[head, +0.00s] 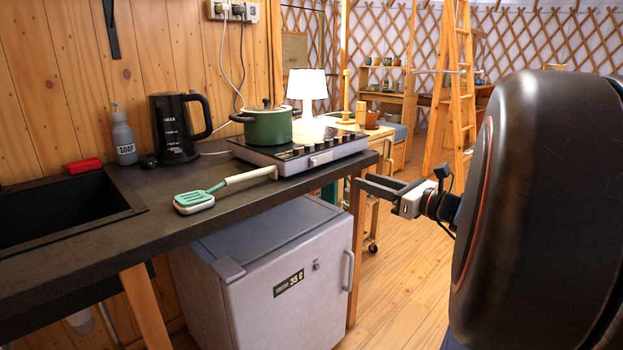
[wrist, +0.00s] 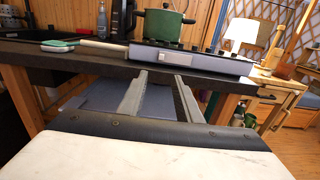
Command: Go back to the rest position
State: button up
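My gripper (head: 368,180) is held out in front of the counter's right end, near the stove, in the head view. In the wrist view my gripper (wrist: 161,84) shows two separate fingers with nothing between them. It is open and empty. The fingers point toward the counter edge below the stove. Part of my arm is hidden behind my own large dark link at the right of the head view.
A dark counter (head: 110,235) carries a green pot (head: 265,128) on a stove (head: 310,152), a teal spatula (head: 198,197), a black kettle (head: 172,130) and a soap bottle (head: 123,140). A grey fridge (head: 285,285) stands below. Wooden floor (head: 405,290) is clear to the right.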

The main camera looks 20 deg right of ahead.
jog(key=shift+a, duration=0.1)
jog(key=s+a+f+n+g+y, duration=0.1)
jog(key=s+a+f+n+g, duration=0.4)
jog(key=a, duration=0.4)
jog(key=s+a+f+n+g+y, duration=0.1)
jog(key=s+a+f+n+g, duration=0.1)
jog(key=a+f+n+g, duration=0.45)
jog(key=s+a+f+n+h, duration=0.3)
jog(key=s+a+f+n, duration=0.15)
jog(key=s+n, duration=0.4)
jog(key=s+d+f+n+h, duration=0.1)
jog(key=s+d+n+h, duration=0.3)
jog(key=n, duration=0.8)
jog(key=shift+s+d+f+g+h, duration=0.2)
jog(key=shift+s+d+g+h, duration=0.15)
jog(key=shift+h, duration=0.25)
jog(key=shift+a, duration=0.1)
